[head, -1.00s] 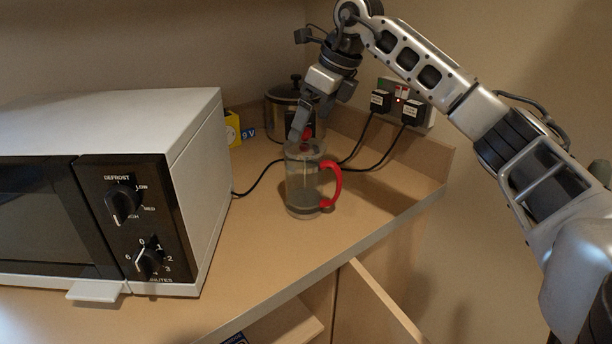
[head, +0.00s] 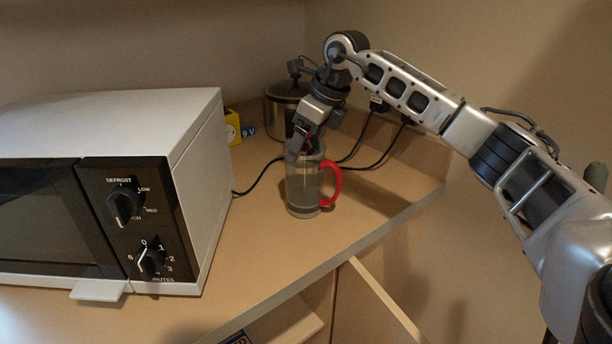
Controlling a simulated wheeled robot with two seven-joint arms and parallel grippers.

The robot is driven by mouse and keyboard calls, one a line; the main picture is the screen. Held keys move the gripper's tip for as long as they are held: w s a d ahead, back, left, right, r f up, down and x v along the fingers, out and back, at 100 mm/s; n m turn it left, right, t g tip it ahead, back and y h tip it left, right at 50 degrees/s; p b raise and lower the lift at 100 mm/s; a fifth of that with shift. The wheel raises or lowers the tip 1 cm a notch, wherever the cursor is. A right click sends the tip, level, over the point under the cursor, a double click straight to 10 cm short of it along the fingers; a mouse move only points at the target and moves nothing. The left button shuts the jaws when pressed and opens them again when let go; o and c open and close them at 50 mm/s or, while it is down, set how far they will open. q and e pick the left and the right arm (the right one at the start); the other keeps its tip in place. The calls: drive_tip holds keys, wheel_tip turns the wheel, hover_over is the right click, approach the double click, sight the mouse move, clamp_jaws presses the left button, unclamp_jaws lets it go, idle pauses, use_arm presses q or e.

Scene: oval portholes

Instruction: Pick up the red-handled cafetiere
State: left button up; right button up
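The red-handled cafetiere (head: 304,187) stands upright on the counter, to the right of the microwave. It has a clear body and a red handle on its right side. My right gripper (head: 304,150) points down at the top of the cafetiere, with its fingers at the rim and overlapping the lid area. The fingers and the lid knob are largely hidden by the gripper body, so I cannot tell whether it is closed on anything. My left gripper is not in view.
A white microwave (head: 190,140) fills the left. A lidded metal pot (head: 283,108) stands behind the cafetiere, beside a yellow 9V item (head: 233,128). Black cables (head: 357,148) run along the back wall. The counter is clear in front, up to its front edge (head: 330,262).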

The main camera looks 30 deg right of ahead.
drive_tip(key=shift+r, duration=0.1)
drive_tip(key=shift+c, duration=0.7)
drive_tip(key=shift+r, duration=0.1)
